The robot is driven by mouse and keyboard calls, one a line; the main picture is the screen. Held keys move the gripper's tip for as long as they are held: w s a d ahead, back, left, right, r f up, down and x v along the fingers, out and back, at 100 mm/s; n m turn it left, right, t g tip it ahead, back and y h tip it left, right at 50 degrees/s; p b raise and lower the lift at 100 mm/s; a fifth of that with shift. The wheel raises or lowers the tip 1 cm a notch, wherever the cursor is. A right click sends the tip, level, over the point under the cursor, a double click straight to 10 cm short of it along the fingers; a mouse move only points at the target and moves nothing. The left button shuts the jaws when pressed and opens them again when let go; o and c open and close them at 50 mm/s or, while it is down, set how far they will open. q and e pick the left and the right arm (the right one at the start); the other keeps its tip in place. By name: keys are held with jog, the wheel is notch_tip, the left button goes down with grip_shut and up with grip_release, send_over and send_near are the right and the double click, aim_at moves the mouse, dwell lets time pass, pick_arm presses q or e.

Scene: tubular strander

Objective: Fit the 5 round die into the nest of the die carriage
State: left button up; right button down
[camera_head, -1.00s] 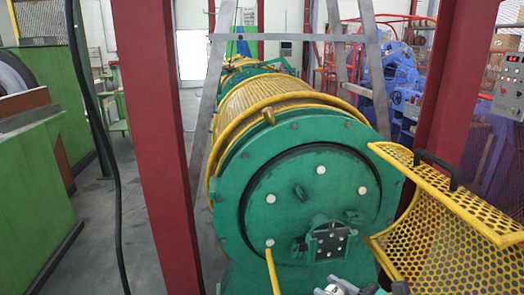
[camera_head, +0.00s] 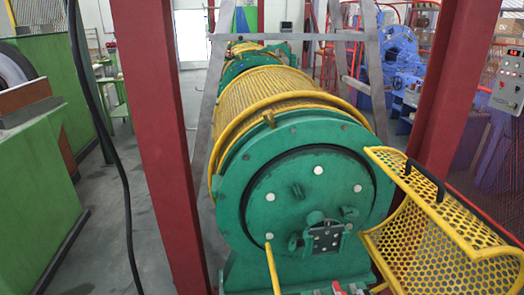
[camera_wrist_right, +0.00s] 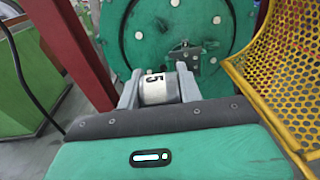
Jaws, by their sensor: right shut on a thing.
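My right gripper (camera_wrist_right: 158,80) is shut on a short grey metal cylinder, the round die (camera_wrist_right: 155,92), marked with a black "5" on a white label. One finger lies on each side of it. A dark bracket with bolts on the green drum face, which looks like the die carriage (camera_head: 326,236), also shows beyond my gripper in the right wrist view (camera_wrist_right: 184,54). The die is apart from it, on the near side. I cannot make out the nest clearly. My left gripper is in neither view.
The green drum face (camera_head: 290,190) carries several pale round studs. A yellow perforated guard (camera_head: 430,235) stands open at its right. A yellow bar (camera_head: 272,268) rises in front at lower left. Red posts (camera_head: 160,140) flank the machine.

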jog(key=shift+s+d+r+m+h+p, duration=0.3)
jog(key=shift+s+d+m+h, duration=0.2)
jog(key=shift+s+h, duration=0.2)
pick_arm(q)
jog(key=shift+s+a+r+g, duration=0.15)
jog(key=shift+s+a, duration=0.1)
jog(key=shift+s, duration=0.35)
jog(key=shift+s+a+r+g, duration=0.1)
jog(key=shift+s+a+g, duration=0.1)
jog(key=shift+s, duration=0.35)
pick_arm(e)
jog(key=shift+f, duration=0.1)
jog(key=shift+w+a, duration=0.1)
